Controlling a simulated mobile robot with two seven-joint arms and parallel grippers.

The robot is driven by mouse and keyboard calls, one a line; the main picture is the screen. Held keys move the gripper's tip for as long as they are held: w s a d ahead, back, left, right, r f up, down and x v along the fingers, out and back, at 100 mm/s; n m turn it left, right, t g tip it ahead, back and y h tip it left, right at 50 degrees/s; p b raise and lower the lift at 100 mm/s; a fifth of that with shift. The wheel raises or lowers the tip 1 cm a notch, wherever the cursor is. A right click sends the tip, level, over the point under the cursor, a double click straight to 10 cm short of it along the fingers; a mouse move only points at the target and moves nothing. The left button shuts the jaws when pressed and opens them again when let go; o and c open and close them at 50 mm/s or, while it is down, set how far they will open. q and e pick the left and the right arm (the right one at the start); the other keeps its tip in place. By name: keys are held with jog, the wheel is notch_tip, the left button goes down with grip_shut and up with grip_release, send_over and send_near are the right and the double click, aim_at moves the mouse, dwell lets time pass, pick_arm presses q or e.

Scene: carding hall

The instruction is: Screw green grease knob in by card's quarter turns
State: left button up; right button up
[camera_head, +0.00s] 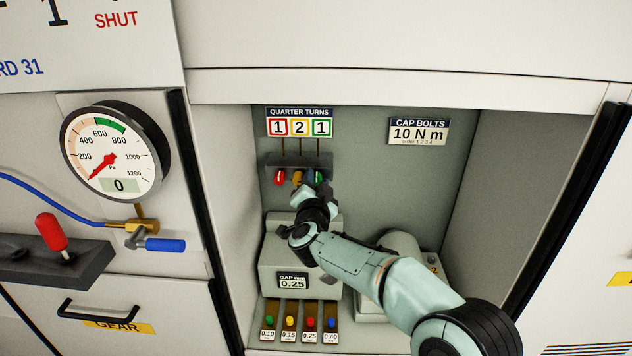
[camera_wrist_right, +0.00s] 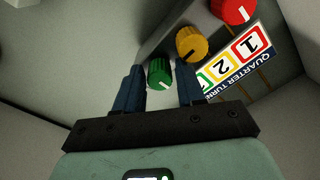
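The green grease knob (camera_head: 319,177) is the rightmost of three knobs on a dark bracket inside the recess, partly hidden by my right gripper. It shows clearly in the right wrist view (camera_wrist_right: 159,74), with a white mark on its face. My right gripper (camera_head: 316,188) is at the knob, its two blue fingers (camera_wrist_right: 160,68) on either side with slim gaps showing; it looks open. The quarter-turns card (camera_head: 299,123) above reads 1 in red, 2 in yellow, 1 in green. My left gripper is out of view.
The yellow knob (camera_head: 298,177) sits close beside the green one, with the red knob (camera_head: 279,177) further left. A grey housing (camera_head: 283,262) stands below, with colour-tipped gauges under it. The recess's right wall (camera_head: 510,150) is clear of my forearm.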

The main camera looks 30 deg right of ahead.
jog(key=shift+s, duration=0.1)
grip_shut()
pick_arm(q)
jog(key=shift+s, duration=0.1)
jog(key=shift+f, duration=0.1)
pick_arm(e)
jog(key=shift+f+m+b, duration=0.15)
jog(key=shift+m+b, duration=0.65)
jog(key=shift+m, duration=0.7)
jog(key=m+b, duration=0.2)
jog(key=m, duration=0.3)
jog(key=m+b, duration=0.3)
jog(key=m, duration=0.2)
jog(key=shift+m, duration=0.4)
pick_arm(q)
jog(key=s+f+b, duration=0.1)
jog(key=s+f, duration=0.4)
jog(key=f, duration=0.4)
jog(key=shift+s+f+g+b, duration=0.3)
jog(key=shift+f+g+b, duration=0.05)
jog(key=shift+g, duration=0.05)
pick_arm(e)
jog(key=shift+m, duration=1.9)
jog(key=shift+r, duration=0.2)
